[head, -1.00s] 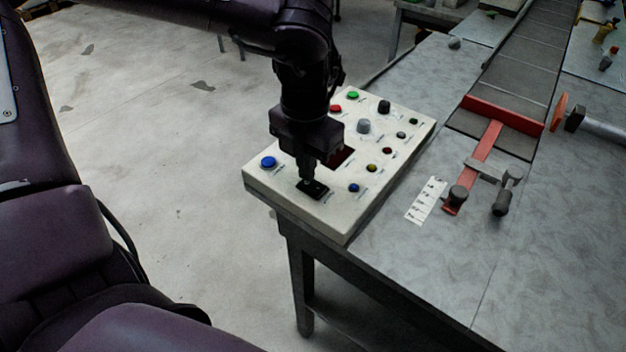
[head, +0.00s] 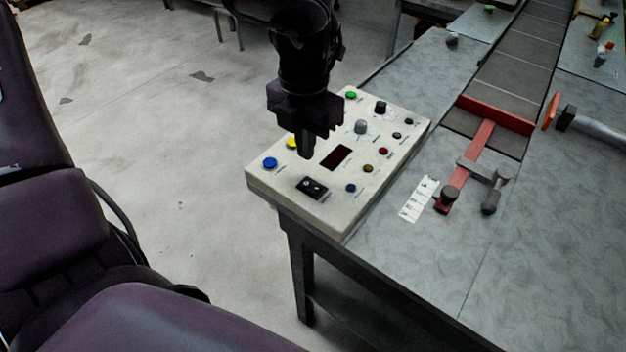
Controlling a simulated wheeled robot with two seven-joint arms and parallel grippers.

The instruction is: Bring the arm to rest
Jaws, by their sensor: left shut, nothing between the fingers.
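My left gripper (head: 306,150) is shut and empty. It points down over the left part of a cream control panel (head: 335,212), and its fingertips appear apart from the panel face. The arm comes in from the top. A black rocker switch (head: 312,187) lies uncovered in front of the fingers. The gripper hides part of the panel's back left. My right gripper is not in view.
The panel sits at the left corner of a grey table (head: 440,270). To its right are a paper label strip (head: 419,199), a red T-shaped stop with a clamp (head: 485,135), and a hammer-like tool (head: 590,124). A conveyor strip (head: 515,65) runs back. Open floor lies left.

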